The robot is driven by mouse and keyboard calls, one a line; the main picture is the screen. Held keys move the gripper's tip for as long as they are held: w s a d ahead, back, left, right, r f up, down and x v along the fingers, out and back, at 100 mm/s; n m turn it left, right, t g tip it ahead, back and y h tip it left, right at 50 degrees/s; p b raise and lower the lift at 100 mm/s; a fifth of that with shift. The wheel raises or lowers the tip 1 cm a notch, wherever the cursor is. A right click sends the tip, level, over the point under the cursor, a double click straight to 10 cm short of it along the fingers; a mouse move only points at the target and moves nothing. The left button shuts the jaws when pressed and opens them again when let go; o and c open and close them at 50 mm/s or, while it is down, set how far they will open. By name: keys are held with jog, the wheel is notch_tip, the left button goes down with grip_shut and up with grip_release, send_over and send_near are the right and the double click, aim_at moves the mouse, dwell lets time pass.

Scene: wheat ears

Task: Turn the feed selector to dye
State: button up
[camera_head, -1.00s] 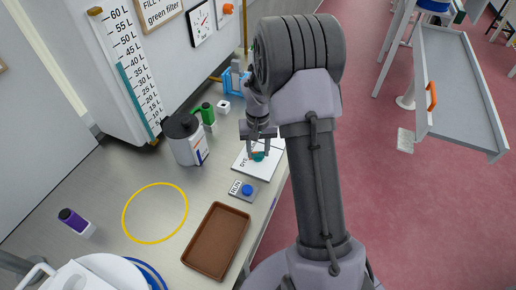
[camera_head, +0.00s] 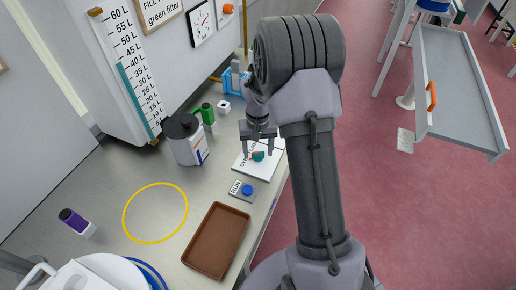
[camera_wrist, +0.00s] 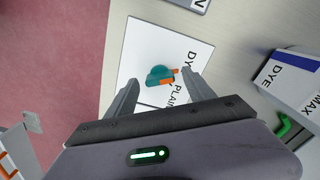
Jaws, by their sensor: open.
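The feed selector is a teal knob with an orange pointer (camera_wrist: 160,74) on a white plate (camera_wrist: 140,45) printed DYE and PLAIN. In the wrist view, the pointer faces the printed side, near the gap between the two words; I cannot tell which word it is set to. The knob also shows in the head view (camera_head: 258,156), on the plate (camera_head: 241,163) near the bench's right edge. My gripper (camera_head: 258,147) is open just above the knob. In the wrist view its fingers (camera_wrist: 160,88) stand apart on either side of the knob, holding nothing.
A grey RUN box with a blue button (camera_head: 247,190) lies just in front of the plate. The ring's inside is clear.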

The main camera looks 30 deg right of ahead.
aim_at(258, 153)
notch_tip(258, 153, up, 18)
jog(key=p, duration=0.4)
jog(key=shift+f+p, duration=0.25)
jog(key=shift+p, duration=0.15)
jog(key=s+a+r+t+b, duration=0.3)
jog(key=s+a+r+b, duration=0.3)
jog(key=s+a, duration=0.45)
jog(key=s+a+f+t+y+b, duration=0.1)
jog(key=s+a+f+b, duration=0.1)
jog(key=s, duration=0.4)
jog(key=s+a+f+t+y+b, duration=0.1)
jog(key=s+a+f+b, duration=0.1)
jog(key=s+a, duration=0.3)
jog(key=shift+s+a+t+b, duration=0.2)
jog(key=shift+s+t+b, duration=0.3)
jog(key=shift+s, duration=0.35)
